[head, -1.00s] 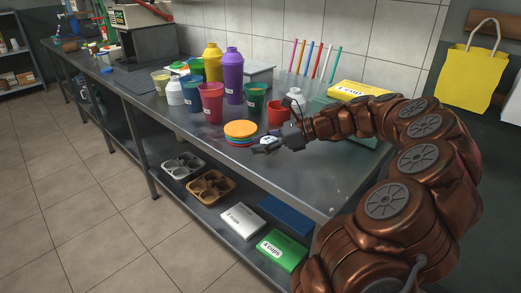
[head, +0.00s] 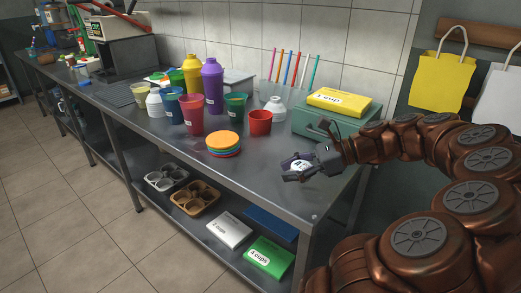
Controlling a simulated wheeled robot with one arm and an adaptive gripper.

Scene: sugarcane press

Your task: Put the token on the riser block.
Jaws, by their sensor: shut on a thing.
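My gripper (head: 292,171) is over the steel counter near its front right end. It is shut on a small white token (head: 301,164) with a dark mark, held between the fingers, which hide part of it. No thing is clearly marked as the riser block. A blue flat block (head: 271,223) lies on the lower shelf. A teal box (head: 316,123) stands on the counter behind my gripper with a yellow "1 cup" pack (head: 340,100) on top. I cannot tell whether either is the riser block.
A stack of coloured lids (head: 223,142), a red cup (head: 260,123) and a white bottle (head: 275,109) stand left of my gripper. Taller shakers and cups are farther left. White (head: 229,230) and green (head: 269,256) packs lie on the lower shelf. The front right counter is clear.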

